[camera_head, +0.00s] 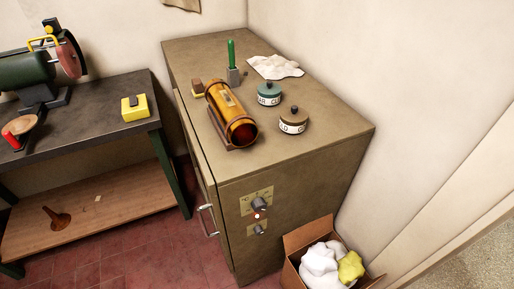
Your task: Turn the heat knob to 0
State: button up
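A tan metal cabinet (300,190) stands in the middle against the wall. Its front side carries a larger dark round knob (259,204) on a pale marked plate (250,197). A smaller dark knob (260,230) sits below it on a second small plate. The larger knob's plate has markings too small to read, and I cannot tell where either knob points. A small red spot (256,215), perhaps a lamp, shows between the two knobs. My gripper is not in view.
A handle (207,218) sticks out at the cabinet's left. A cardboard box (296,262) with white and yellow cloths stands close below the knobs, at right. A workbench (90,115) with a grinder fills the left. Red floor (165,250) is clear in front.

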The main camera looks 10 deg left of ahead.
aim_at(259, 205)
jog(key=i+j, duration=0.1)
jog(key=j, duration=0.7)
jog(key=i+j+u, duration=0.1)
jog(key=j, duration=0.3)
jog(key=i+j, duration=0.15)
jog(key=j, duration=0.2)
jog(key=j+z, duration=0.45)
jog(key=j, duration=0.9)
jog(key=k+l, duration=0.7)
jog(key=l, duration=0.15)
